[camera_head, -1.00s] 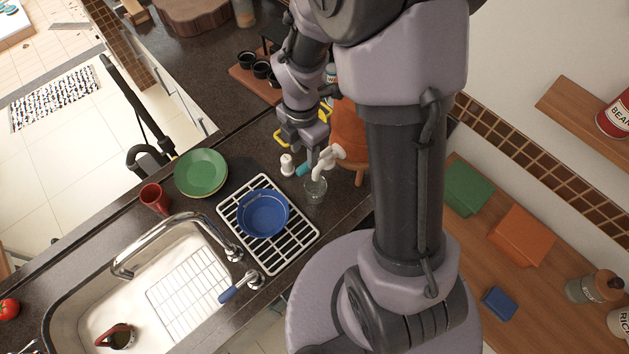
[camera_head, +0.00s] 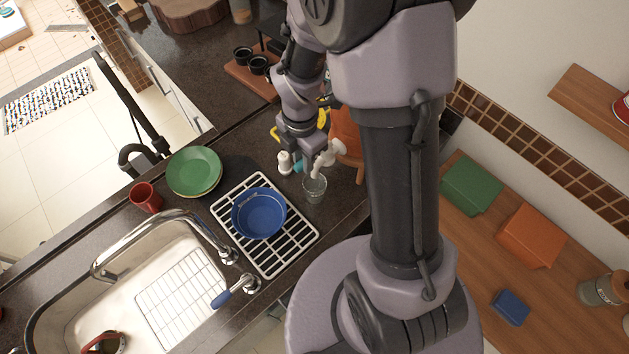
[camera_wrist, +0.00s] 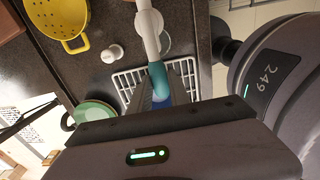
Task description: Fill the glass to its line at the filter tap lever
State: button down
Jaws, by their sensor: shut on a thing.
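The white filter tap (camera_head: 326,157) stands on the dark counter and also shows in the wrist view (camera_wrist: 149,30). Its teal lever (camera_head: 298,167) sticks out to the left; in the wrist view the teal lever (camera_wrist: 158,78) runs down to my gripper's edge. The clear glass (camera_head: 314,190) stands upright under the spout, and its round rim shows beside the tap in the wrist view (camera_wrist: 166,43). Its line and water level are too small to tell. My gripper (camera_head: 303,156) is at the tap, shut on the lever; its fingertips are partly hidden.
A blue bowl (camera_head: 259,213) sits on the white drying rack (camera_head: 279,260) left of the glass. Green plates (camera_head: 194,171), a red mug (camera_head: 146,196) and the sink (camera_head: 75,308) lie further left. A white shaker (camera_head: 284,163) stands close to the lever. A yellow colander (camera_wrist: 62,18) is nearby.

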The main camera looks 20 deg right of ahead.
jog(key=shift+r, duration=0.15)
jog(key=shift+r+p, duration=0.75)
dwell(7.1)
